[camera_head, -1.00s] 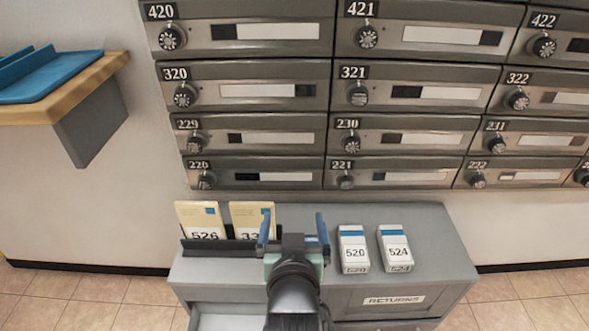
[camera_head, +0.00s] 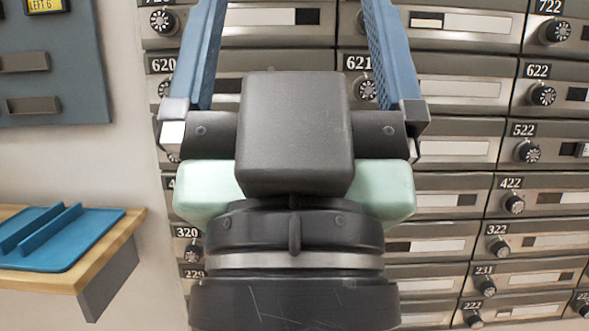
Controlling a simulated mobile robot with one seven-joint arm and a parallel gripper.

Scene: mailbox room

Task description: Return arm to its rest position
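My gripper (camera_head: 290,20) fills the middle of the head view, close to the camera. Its two blue fingers point up and stand wide apart, running out of the top of the picture. Nothing shows between the visible parts of the fingers, but their tips are cut off. The gripper and wrist hide part of the wall of grey numbered mailboxes (camera_head: 455,210) behind them. I cannot tell any contact with the mailboxes.
A wooden shelf (camera_head: 125,240) with a blue tray (camera_head: 105,228) juts from the wall at lower left. Above it hangs a dark panel (camera_head: 70,90) with a yellow label (camera_head: 45,5). Bare wall lies between the shelf and the mailboxes.

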